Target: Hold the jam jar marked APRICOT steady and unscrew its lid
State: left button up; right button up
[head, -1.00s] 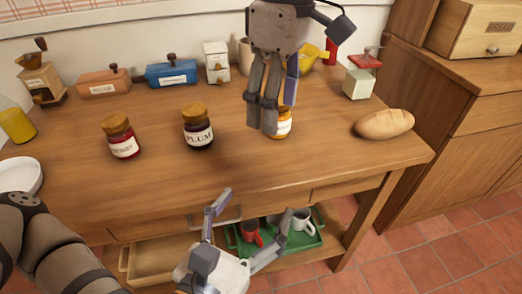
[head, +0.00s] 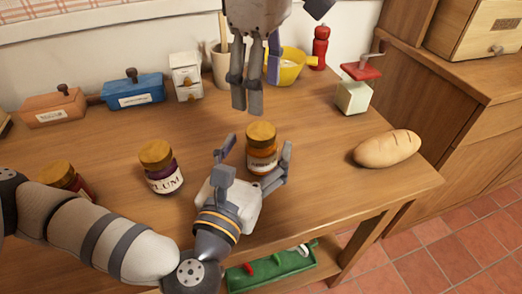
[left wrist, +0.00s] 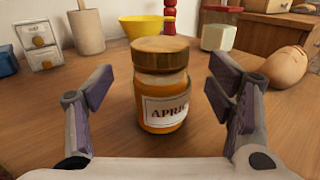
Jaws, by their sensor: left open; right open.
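The apricot jar (head: 262,152) stands upright on the wooden table, with orange jam, a white label and a wooden-looking lid (head: 262,133). In the left wrist view the jar (left wrist: 161,95) shows the letters "APRIC", its lid (left wrist: 160,54) on top. My left gripper (head: 257,160) is open, low over the table, with its fingers on either side of the jar; gaps show on both sides in the left wrist view (left wrist: 165,97). My right gripper (head: 247,108) points down, open and empty, above and behind the jar.
The plum jar (head: 161,168) stands left of the apricot jar, and another jar (head: 66,178) is partly behind my left arm. A bread loaf (head: 387,148) lies at right. A grinder (head: 356,92), yellow bowl (head: 287,67) and blue box (head: 133,90) stand at the back.

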pick_arm(q)
jog(key=shift+x, duration=1.5)
